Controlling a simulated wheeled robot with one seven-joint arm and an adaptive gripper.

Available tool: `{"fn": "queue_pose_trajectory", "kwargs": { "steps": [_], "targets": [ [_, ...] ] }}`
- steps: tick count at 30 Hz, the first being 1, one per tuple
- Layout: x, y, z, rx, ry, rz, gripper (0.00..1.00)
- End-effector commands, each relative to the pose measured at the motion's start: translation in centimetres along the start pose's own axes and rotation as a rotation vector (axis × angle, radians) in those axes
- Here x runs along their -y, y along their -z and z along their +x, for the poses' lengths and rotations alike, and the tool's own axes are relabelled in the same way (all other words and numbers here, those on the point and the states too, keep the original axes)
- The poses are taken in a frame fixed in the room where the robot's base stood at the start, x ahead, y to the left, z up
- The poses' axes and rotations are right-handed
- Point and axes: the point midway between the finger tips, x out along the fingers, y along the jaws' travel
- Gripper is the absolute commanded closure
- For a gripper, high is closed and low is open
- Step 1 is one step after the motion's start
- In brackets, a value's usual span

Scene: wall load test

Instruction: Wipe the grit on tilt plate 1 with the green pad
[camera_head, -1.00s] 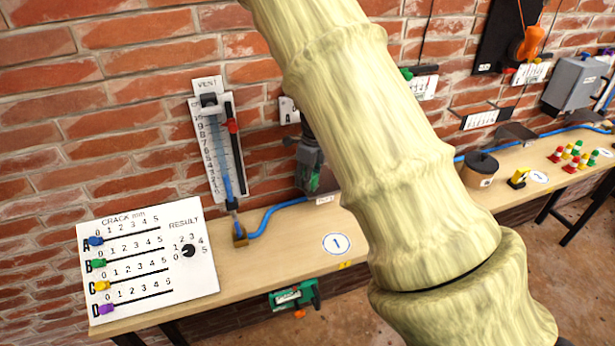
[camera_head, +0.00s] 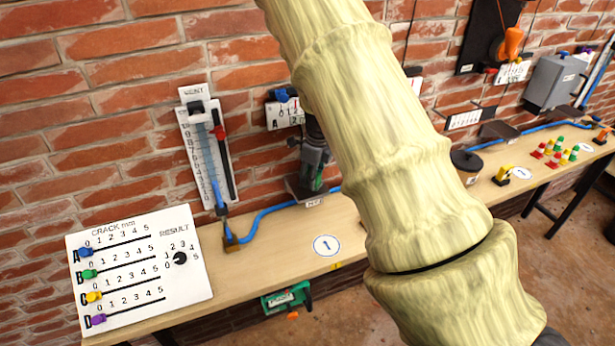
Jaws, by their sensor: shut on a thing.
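My gripper (camera_head: 314,162) is at the back of the bench near the brick wall, partly behind my arm. It is shut on a green thing (camera_head: 320,175), probably the green pad, of which only a narrow part shows. A dark tilted plate (camera_head: 296,189), which looks like tilt plate 1, is just below and around the gripper's lower end, with a small white label (camera_head: 314,203) at its front. I cannot tell whether the pad touches the plate. No grit can be made out on the plate.
A blue hose (camera_head: 266,212) runs beside the plate to the vent gauge (camera_head: 207,150). The crack board (camera_head: 140,268) stands at left. A round disc marked 1 (camera_head: 326,245) lies on the bench (camera_head: 270,250). Another dark plate (camera_head: 499,130) is at right. A green device (camera_head: 287,300) hangs below the front edge.

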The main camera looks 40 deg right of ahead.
Motion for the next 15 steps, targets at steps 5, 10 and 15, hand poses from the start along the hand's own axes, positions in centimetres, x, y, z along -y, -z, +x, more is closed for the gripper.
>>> {"fn": "queue_pose_trajectory", "kwargs": {
  "steps": [5,10,15],
  "targets": [
    [0.9,0.8,-0.1,0.0,0.0,0.001,0.94],
    [1.8,1.6,-0.1,0.0,-0.001,0.0,0.94],
    [2.5,2.1,-0.1,-0.001,0.0,0.0,0.94]
  ]
}}
